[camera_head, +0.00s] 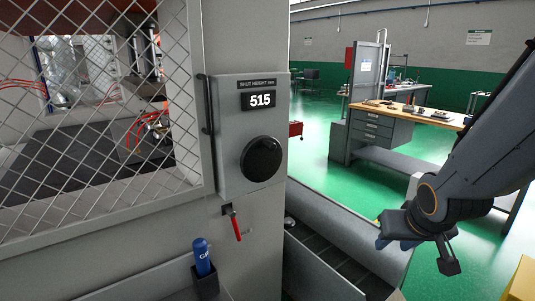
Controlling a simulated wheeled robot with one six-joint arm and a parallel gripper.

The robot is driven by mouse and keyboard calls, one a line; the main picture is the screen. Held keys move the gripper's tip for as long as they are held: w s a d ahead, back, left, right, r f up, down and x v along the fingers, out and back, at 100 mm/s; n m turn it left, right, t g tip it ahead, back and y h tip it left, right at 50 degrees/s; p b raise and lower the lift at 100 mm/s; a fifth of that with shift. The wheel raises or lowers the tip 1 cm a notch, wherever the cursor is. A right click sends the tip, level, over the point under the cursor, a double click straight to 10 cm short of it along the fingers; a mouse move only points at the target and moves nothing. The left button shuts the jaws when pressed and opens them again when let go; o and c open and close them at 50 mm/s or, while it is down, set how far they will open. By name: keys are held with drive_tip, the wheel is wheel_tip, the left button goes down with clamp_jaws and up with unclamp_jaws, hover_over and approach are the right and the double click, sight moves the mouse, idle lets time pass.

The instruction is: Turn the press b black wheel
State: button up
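The black wheel (261,159) is a round dark knob on a grey panel (231,172) on the press post, left of the picture's middle. Above it, a display (260,100) labelled "SHUT HEIGHT" reads 515. My gripper (448,264) is at the lower right, at the end of my grey arm, well to the right of the wheel and lower in the picture. It touches nothing that I can see. Its fingers are too small and dark to tell whether they are open or shut.
A mesh guard (95,130) covers the press at left. Below the wheel are a red-handled lever (235,224) and a blue bottle (202,258) in a holder. A grey conveyor-like trough (345,240) runs below right. A workbench (400,118) stands behind on green floor.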

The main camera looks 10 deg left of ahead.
drive_tip(key=w+a+r+n+t+y+b, duration=0.25)
drive_tip(key=w+a+r+t, duration=0.2)
drive_tip(key=w+a, duration=0.4)
drive_tip(key=n+y+b, duration=0.3)
drive_tip(key=n+y, duration=0.1)
drive_tip(key=y, duration=0.7)
approach(274, 147)
drive_tip(key=x, duration=0.2)
drive_tip(key=shift+t, duration=0.25)
drive_tip(key=p+x, duration=0.1)
drive_tip(key=x, duration=0.5)
drive_tip(key=shift+w+a+f, duration=0.1)
drive_tip(key=shift+a, duration=0.3)
drive_tip(key=shift+w+a, duration=0.35)
drive_tip(key=shift+a, duration=0.05)
clamp_jaws()
